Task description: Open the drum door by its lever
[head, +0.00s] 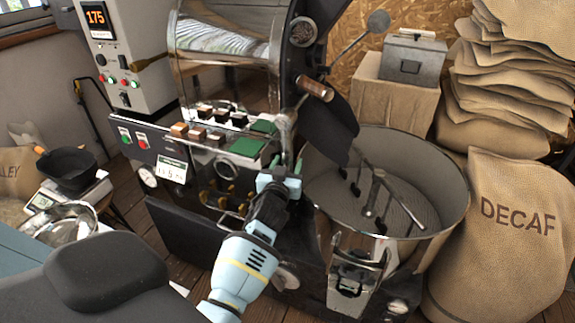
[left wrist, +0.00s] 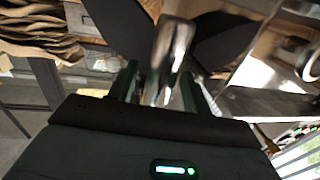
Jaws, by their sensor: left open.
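The roaster's polished drum housing (head: 225,50) stands at the top centre of the head view. A wood-gripped handle (head: 315,88) sticks out at its front end, above a dark curved chute (head: 328,128). I cannot tell for sure which part is the door lever. My left gripper (head: 281,172) points up at the roaster's front, below and left of that handle, with its jaws apart. In the left wrist view, a blurred shiny metal part (left wrist: 166,50) shows beyond and between the green fingers (left wrist: 158,85); contact is unclear. My right gripper is not in view.
A round cooling bin (head: 455,215) with a stirring arm stands right of my left gripper. A DECAF sack (head: 515,235) and stacked sacks (head: 510,75) fill the right. A control box (head: 115,45) and a scale (head: 45,200) stand at left.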

